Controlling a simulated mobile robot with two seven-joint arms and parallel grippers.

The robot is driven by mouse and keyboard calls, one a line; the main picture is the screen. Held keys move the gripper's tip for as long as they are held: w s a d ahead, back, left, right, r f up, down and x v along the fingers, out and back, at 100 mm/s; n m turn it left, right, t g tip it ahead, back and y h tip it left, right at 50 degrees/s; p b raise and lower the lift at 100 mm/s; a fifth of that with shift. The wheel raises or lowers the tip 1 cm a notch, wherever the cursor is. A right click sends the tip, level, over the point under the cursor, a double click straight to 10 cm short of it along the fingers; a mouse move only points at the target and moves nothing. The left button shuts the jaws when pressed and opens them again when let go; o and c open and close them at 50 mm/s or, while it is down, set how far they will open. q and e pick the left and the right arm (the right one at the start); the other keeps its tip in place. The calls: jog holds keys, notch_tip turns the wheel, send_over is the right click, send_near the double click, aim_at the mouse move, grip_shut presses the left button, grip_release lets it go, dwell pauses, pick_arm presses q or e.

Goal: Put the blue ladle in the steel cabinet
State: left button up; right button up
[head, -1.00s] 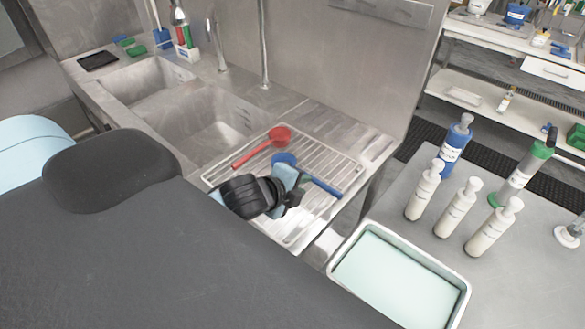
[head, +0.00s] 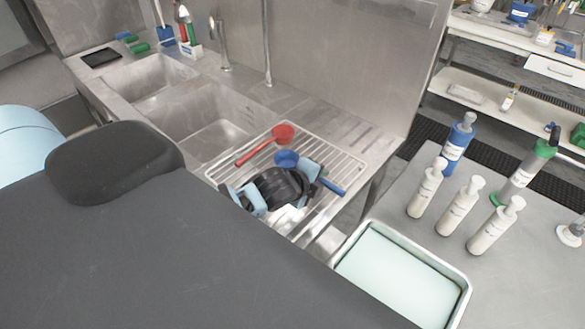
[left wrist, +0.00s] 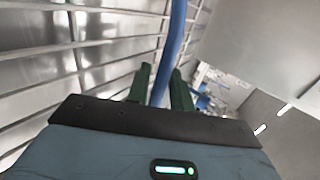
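The blue ladle (head: 287,159) lies on the wire drying rack (head: 346,160) beside the sink, its handle pointing to the lower right. My left gripper (head: 312,178) is low over the rack at the handle, partly hidden by its own wrist. In the left wrist view, the blue handle (left wrist: 179,30) runs between the two dark green fingers (left wrist: 163,80). The fingers stand apart around it, with a slim gap on the left; a firm grip does not show. My right gripper is out of view. I cannot pick out the steel cabinet with certainty.
A red ladle (head: 282,134) lies on the rack just behind the blue one. A double sink (head: 215,135) is to the left, with a steel back panel (head: 350,70) behind. To the right are a white tray (head: 345,245) and several bottles (head: 459,140).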

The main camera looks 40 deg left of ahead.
pick_arm(q)
jog(key=shift+c, duration=0.2)
grip_shut()
notch_tip(320, 180, up, 10)
dwell(0.5)
